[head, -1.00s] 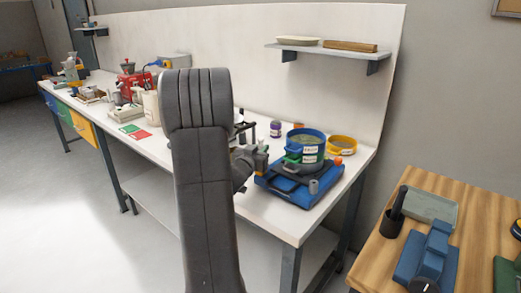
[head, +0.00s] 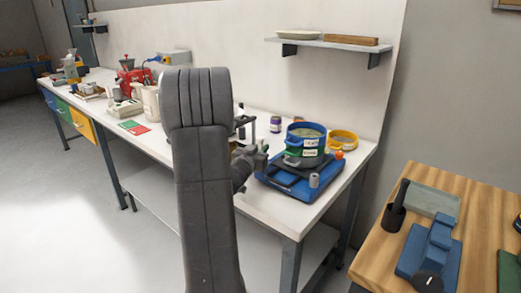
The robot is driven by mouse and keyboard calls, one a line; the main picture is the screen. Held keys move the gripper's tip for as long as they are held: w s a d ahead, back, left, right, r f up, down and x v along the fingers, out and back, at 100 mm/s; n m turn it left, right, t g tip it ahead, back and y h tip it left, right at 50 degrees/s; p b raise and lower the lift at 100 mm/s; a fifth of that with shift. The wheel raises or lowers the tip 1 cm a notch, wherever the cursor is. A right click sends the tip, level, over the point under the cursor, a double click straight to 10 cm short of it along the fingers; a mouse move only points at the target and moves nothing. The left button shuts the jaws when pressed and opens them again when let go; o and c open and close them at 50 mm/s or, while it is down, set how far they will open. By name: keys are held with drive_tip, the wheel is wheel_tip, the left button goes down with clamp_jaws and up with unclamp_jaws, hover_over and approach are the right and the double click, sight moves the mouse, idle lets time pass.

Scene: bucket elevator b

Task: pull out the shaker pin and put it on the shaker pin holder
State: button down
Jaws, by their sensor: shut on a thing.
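The shaker (head: 284,186) is a blue base on the right end of the white bench. It carries a stack of a blue sieve (head: 316,138) over a green one (head: 309,152) on a dark round plate. A small grey cylinder (head: 314,180) stands at its front right corner. My gripper (head: 261,157) is just left of the stack, partly hidden behind my arm. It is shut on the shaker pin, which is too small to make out. I cannot tell which part is the shaker pin holder.
A yellow sieve (head: 345,139) and an orange knob (head: 339,155) are right of the stack, a purple jar (head: 276,124) behind it. A wall shelf (head: 325,43) hangs above. A wooden table (head: 372,256) with a blue device (head: 433,250) stands at the right.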

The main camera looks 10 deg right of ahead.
drive_tip(key=shift+f+b, duration=0.4)
drive_tip(key=shift+f, duration=0.2)
drive_tip(key=c, duration=1.3)
unclamp_jaws()
drive_tip(key=shift+r, duration=0.1)
drive_tip(key=b+v, duration=0.1)
drive_tip(key=v, duration=1.3)
drive_tip(key=shift+w, duration=0.1)
drive_tip(key=p+x, duration=0.1)
drive_tip(key=x, duration=1.2)
drive_tip(key=shift+w+d, duration=0.3)
drive_tip(key=shift+r+p, duration=0.3)
drive_tip(key=shift+f, duration=0.1)
